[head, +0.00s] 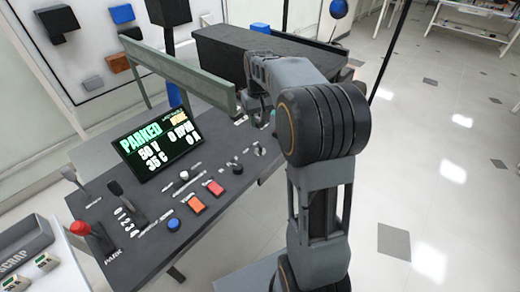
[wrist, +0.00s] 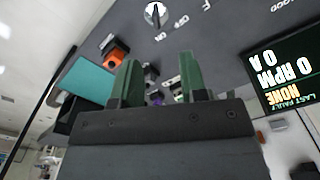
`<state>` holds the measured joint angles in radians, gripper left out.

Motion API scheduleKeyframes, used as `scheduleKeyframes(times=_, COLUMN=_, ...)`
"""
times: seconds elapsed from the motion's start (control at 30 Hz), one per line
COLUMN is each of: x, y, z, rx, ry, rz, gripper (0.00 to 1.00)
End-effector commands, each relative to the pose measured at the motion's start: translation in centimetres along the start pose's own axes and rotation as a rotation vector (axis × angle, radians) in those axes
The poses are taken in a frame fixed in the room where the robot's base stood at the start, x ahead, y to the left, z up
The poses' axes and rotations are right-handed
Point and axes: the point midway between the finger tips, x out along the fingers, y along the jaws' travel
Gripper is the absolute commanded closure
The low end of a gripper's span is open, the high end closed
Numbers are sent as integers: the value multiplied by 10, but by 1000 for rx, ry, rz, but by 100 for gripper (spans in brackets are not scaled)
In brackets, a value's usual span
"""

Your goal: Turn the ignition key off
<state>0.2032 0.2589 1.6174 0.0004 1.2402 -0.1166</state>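My gripper (wrist: 159,60) has its two green fingers apart with nothing held between them. In the head view it is mostly hidden behind my arm, above the far right part of the dark console (head: 110,172). In the head view a small silver fitting (head: 260,150) sits on the console near my arm.
The display (head: 158,143) reads PARKED and 0 RPM. Orange and red buttons (head: 195,204), a blue button (head: 174,224) and levers (head: 126,203) stand on the console. A green-grey rail (head: 180,75) and a black box (head: 225,50) are behind. Open floor lies right.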

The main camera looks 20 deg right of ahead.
Motion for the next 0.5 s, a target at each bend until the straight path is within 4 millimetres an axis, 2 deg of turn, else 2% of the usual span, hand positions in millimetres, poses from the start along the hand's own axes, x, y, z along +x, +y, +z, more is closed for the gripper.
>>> scheduleKeyframes(times=0.1, x=11, y=8, z=-12, rx=7, ry=-19, rz=-2, gripper=61)
scheduleKeyframes(times=0.27, x=29, y=12, z=-16, rx=9, ry=-30, rz=-3, gripper=61)
scheduleKeyframes(times=0.5, x=74, y=11, z=-14, rx=9, ry=-30, rz=-3, gripper=61)
